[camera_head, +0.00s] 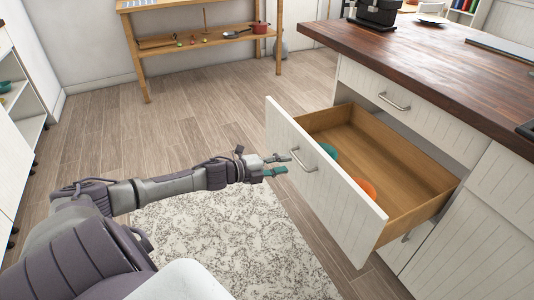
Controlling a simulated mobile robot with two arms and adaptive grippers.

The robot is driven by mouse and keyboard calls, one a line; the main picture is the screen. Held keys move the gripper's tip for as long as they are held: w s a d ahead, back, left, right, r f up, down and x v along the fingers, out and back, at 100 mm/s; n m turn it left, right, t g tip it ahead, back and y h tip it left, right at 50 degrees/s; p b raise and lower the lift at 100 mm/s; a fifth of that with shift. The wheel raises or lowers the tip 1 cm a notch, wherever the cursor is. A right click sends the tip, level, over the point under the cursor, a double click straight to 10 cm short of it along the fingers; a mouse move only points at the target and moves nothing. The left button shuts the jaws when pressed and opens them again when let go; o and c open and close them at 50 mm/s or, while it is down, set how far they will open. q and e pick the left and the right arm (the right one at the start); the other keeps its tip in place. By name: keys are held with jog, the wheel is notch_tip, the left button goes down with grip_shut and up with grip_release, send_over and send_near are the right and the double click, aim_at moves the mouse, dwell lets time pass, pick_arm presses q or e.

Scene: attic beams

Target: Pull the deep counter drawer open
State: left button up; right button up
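The deep counter drawer (400,172) is pulled well out of the white counter, and its wooden inside shows. Its white front (335,195) has a metal bar handle (303,160). An orange round item and a green round item lie inside, partly hidden by the front. My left gripper (283,165) is just left of the handle, its fingers apart with nothing between them. It seems to be clear of the handle, though the gap is small. My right gripper is not in view.
A closed upper drawer with its own handle (393,102) sits under the dark wooden countertop (440,60). A patterned rug (225,240) lies on the floor below my arm. A wooden shelf table (200,42) stands at the back. The floor between is clear.

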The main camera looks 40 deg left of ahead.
pick_arm(q)
jog(key=shift+v, duration=2.7)
jog(key=s+d+f+n+g+y, duration=0.1)
jog(key=s+d+f+n+y, duration=0.2)
jog(key=f, duration=0.5)
jog(key=s+f+n+g+y, duration=0.1)
jog(key=s+f+n+g, duration=0.1)
jog(key=s+f+n, duration=0.35)
jog(key=s+d+f+n+g+y, duration=0.1)
jog(key=d+f+n+y, duration=0.15)
jog(key=f+n, duration=0.45)
jog(key=s+d+f+n+g+h, duration=0.1)
jog(key=s+d+f+n+g, duration=0.25)
jog(key=s+d+f, duration=0.45)
jog(key=s+d+f+n+g, duration=0.2)
jog(key=s+d+f+g, duration=0.3)
jog(key=s+d, duration=0.4)
jog(key=s+a+f+p, duration=0.2)
jog(key=s+p, duration=1.4)
jog(key=shift+s+a+f+m+g+p, duration=0.2)
jog(key=shift+s+a+m+g+p, duration=0.1)
jog(key=shift+s+m+g, duration=0.15)
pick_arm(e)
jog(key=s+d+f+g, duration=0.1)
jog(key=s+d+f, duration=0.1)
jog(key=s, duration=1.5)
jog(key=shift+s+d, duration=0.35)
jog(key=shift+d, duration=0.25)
